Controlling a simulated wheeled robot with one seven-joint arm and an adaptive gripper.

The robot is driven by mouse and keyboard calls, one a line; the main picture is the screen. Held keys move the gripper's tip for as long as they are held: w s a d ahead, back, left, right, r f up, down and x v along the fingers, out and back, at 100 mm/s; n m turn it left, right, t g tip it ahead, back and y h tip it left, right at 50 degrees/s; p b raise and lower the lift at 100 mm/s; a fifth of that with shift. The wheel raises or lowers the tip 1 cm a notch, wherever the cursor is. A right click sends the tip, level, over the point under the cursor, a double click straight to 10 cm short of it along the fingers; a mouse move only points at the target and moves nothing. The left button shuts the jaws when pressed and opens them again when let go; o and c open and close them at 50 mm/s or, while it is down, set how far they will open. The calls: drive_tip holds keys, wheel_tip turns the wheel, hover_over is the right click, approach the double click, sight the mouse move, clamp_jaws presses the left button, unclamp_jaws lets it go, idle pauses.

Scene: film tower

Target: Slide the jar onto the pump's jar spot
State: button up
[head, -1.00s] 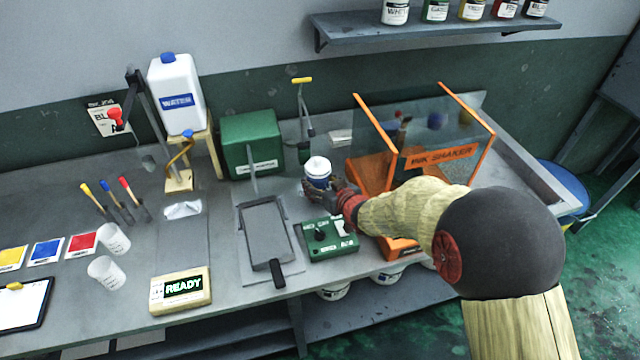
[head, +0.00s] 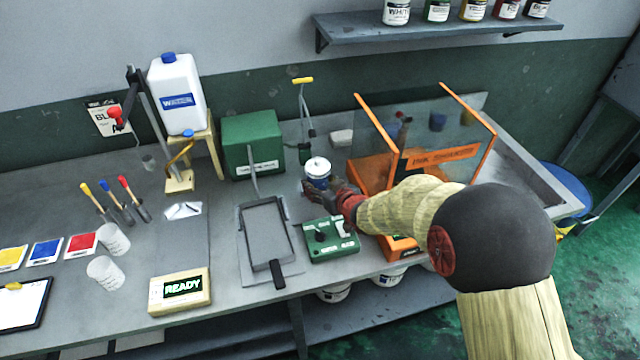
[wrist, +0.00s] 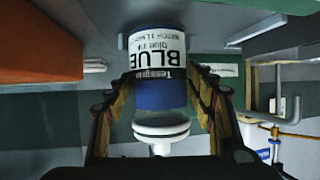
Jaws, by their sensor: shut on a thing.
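The jar (head: 318,176) is blue with a white lid and a white label reading BLUE. My gripper (head: 335,192) is shut on it from the right, and the jar looks upright near the back of the bench. In the wrist view the jar (wrist: 160,94) appears upside down between the two fingers. I cannot tell whether its base touches the bench. A thin upright with a yellow T-handle (head: 303,80) and a dark green foot stands just behind and left of the jar; it looks like the pump. I cannot make out a marked jar spot.
The orange ink shaker (head: 440,158) with clear panels stands close right of the jar. A green box (head: 252,145) is at the left. A green control box (head: 331,239) and a grey tray (head: 267,231) lie in front. Little free room surrounds the jar.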

drive_tip(key=o, duration=1.3)
drive_tip(key=shift+w, duration=0.1)
drive_tip(key=o, duration=0.5)
drive_tip(key=shift+c, duration=0.2)
drive_tip(key=shift+f, duration=0.15)
drive_tip(key=v, duration=1.2)
